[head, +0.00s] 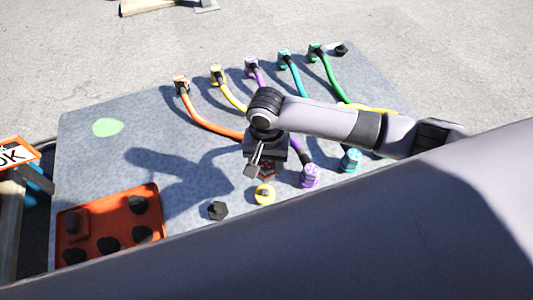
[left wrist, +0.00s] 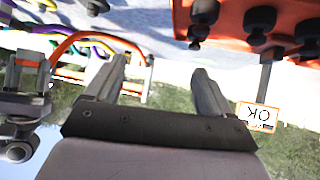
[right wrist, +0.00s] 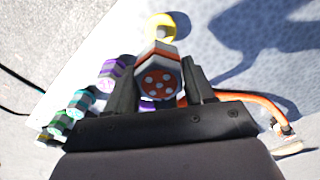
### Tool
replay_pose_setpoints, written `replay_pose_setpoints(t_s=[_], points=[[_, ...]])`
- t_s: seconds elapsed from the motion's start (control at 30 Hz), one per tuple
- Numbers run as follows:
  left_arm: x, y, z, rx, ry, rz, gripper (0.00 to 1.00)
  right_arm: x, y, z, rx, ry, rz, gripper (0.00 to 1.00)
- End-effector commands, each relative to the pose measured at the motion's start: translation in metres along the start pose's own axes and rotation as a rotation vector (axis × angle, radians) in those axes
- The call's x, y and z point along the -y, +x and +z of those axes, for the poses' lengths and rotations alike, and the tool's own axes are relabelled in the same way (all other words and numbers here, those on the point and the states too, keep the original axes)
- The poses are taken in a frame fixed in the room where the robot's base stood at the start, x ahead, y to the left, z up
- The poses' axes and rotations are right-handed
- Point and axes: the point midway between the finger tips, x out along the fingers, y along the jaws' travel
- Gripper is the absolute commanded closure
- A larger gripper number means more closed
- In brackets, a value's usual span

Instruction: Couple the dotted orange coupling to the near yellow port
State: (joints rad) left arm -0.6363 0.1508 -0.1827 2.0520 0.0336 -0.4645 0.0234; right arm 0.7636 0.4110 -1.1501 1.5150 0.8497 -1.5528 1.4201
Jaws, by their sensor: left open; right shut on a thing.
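My right gripper (head: 267,160) is shut on the dotted orange coupling (head: 267,171), with the orange cable trailing back to the left. In the right wrist view the coupling (right wrist: 160,78) shows a red-orange end with white dots between the fingers (right wrist: 162,90). The near yellow port (head: 265,194) is a yellow ring with a dark centre, just in front of the coupling in the head view. It also shows beyond the coupling in the right wrist view (right wrist: 159,26), partly covered. They look apart; the exact gap cannot be told. My left gripper (left wrist: 155,85) is open and empty.
Purple (head: 310,176) and teal (head: 350,160) couplings stand to the right of the port. A black hexagonal piece (head: 218,210) lies to its left. An orange tray (head: 152,192) with black knobs sits at the front left. My large grey arm link crosses the foreground.

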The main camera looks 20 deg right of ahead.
Motion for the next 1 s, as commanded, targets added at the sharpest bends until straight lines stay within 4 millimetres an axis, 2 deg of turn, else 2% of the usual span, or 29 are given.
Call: replay_pose_setpoints(t_s=[0.17, 0.73, 0.8, 1.0], points=[[0.001, 0.001, 0.009, 0.013, -0.005, -0.001, 0.17, 0.003, 0.012, 0.004, -0.006, 0.021, 0.000, 0.83], [0.002, 0.045, 0.062, 0.009, 0.001, 0.003, 0.17, 0.003, 0.061, 0.003, -0.007, 0.019, 0.000, 0.83], [-0.009, 0.047, 0.043, -0.039, 0.017, 0.027, 0.17, 0.003, 0.068, 0.003, -0.007, 0.018, 0.000, 0.83], [-0.020, 0.047, 0.031, -0.072, 0.039, 0.049, 0.17, 0.002, 0.079, 0.004, -0.004, 0.020, 0.001, 0.83]])
